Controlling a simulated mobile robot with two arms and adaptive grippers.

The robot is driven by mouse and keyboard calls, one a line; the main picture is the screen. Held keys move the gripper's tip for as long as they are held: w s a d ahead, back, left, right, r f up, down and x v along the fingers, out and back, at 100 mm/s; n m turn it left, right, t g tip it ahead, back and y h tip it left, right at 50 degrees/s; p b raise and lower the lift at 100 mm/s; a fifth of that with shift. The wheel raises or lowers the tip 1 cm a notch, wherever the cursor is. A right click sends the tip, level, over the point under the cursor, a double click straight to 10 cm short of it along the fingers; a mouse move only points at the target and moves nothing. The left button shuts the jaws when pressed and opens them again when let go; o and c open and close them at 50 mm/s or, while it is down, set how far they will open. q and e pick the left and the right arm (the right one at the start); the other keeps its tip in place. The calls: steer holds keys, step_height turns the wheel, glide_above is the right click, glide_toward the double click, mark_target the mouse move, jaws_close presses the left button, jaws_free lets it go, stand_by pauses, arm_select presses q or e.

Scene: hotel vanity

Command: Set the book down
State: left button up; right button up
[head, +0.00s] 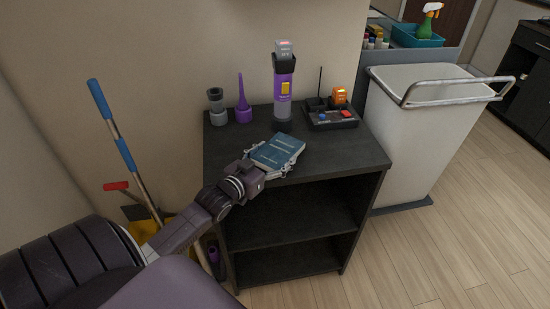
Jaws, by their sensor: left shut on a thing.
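A blue book (279,152) is at the front edge of the black shelf unit's top (336,157). My left gripper (272,164) is shut on the book, its fingers on the book's near and right sides. The book lies flat or nearly so; I cannot tell whether it touches the top or is just above it. My right gripper is not in view.
Behind the book stand a purple-grey handheld vacuum (284,90), a purple nozzle (243,104), a grey attachment (217,108) and a black tray (331,117) with small devices. A white cart (415,125) is at right. Long-handled tools (128,150) lean at left.

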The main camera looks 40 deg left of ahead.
arm_select(q)
steer(key=shift+f, duration=0.65)
steer(key=o, duration=1.2)
steer(key=shift+o, duration=0.2)
steer(key=shift+s, duration=0.1)
